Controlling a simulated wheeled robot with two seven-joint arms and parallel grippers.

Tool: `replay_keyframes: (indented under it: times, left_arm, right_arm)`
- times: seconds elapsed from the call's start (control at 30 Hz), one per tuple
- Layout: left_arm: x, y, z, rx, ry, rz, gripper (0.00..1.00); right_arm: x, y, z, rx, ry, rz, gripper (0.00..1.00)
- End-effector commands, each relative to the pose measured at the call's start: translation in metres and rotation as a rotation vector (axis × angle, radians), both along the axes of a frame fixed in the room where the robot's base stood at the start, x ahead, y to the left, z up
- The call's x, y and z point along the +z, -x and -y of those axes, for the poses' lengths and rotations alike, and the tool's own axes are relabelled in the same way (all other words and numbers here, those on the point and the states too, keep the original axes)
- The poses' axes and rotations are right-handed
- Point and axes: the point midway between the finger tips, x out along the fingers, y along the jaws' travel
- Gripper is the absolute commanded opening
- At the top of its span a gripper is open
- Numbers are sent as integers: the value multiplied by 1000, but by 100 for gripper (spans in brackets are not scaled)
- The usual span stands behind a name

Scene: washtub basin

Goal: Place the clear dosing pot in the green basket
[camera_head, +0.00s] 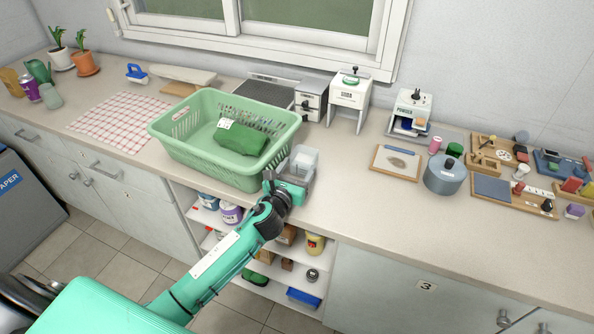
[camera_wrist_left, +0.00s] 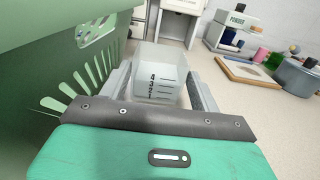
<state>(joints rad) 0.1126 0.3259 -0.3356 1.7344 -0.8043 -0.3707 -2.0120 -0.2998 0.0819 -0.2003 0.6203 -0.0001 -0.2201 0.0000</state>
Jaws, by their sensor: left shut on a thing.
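The clear dosing pot (camera_head: 304,160) is a see-through square pot just right of the green basket. In the left wrist view the pot (camera_wrist_left: 158,82) shows dark scale marks and sits between the two finger pads. My left gripper (camera_head: 294,182) is shut on the pot, close beside the basket's right end. The green basket (camera_head: 177,150) stands on the counter with slotted walls, and a folded green cloth (camera_head: 240,138) lies in it. In the left wrist view the basket wall (camera_wrist_left: 45,80) fills the left side. My right gripper is not in view.
A sheet with a leaf in a wooden frame (camera_head: 397,161) and a grey-blue pot (camera_head: 445,174) stand to the right. White dispensers (camera_head: 350,95) stand behind. A checked cloth (camera_head: 120,121) lies left of the basket.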

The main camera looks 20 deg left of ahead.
Motion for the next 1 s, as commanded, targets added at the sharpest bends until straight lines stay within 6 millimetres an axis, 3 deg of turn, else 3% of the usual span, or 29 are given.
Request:
replay_keyframes:
  times: [0.47,0.5,0.57,1.0]
  left_arm:
    - [-10,0,0,-1,-1,1,39]
    - [-8,0,0,-1,0,1,71]
    - [-8,0,0,-1,-1,1,83]
    - [-7,6,-1,-1,-3,0,85]
  right_arm:
    - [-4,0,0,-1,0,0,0]
    - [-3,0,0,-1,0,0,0]
    - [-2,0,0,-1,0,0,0]
    - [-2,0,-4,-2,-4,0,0]
